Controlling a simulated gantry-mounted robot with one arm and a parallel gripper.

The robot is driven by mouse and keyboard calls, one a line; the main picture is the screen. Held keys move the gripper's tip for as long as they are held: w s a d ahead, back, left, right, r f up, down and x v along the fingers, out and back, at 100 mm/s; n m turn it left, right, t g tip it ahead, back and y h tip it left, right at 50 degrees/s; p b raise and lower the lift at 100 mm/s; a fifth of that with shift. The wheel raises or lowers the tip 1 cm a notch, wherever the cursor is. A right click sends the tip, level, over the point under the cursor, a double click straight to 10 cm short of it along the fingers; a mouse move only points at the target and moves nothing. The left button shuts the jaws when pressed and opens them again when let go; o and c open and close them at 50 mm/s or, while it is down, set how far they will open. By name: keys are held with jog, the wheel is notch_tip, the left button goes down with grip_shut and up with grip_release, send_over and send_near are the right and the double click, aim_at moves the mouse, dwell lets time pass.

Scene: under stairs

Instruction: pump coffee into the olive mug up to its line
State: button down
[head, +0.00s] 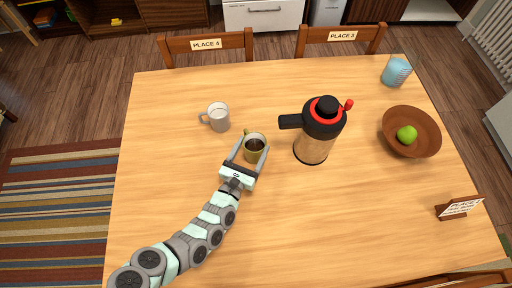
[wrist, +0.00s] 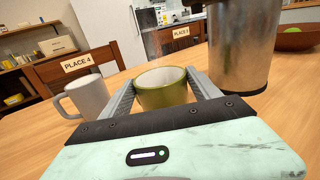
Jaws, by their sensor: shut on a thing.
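The olive mug (head: 254,149) stands upright on the table (head: 200,95) with dark coffee showing inside in the head view. My gripper (head: 252,148) is shut on the mug, one finger on each side of it. In the wrist view the mug (wrist: 163,88) sits between the fingers, its pale inner wall visible and its coffee hidden. The fill line is not visible. The pump flask (head: 314,140), steel with a black top and red ring, stands right of the mug. Its spout (head: 290,121) points left, above and right of the mug in the picture.
A grey-white mug (head: 217,117) stands left of and behind the olive mug. A brown bowl (head: 411,133) with a green apple (head: 407,134), a blue cup (head: 396,71) and a place card (head: 459,208) are on the right. The front middle of the table is clear.

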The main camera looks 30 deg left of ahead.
notch_tip(320, 180, up, 4)
jog(key=p, duration=0.4)
jog(key=shift+r, duration=0.1)
dwell(0.5)
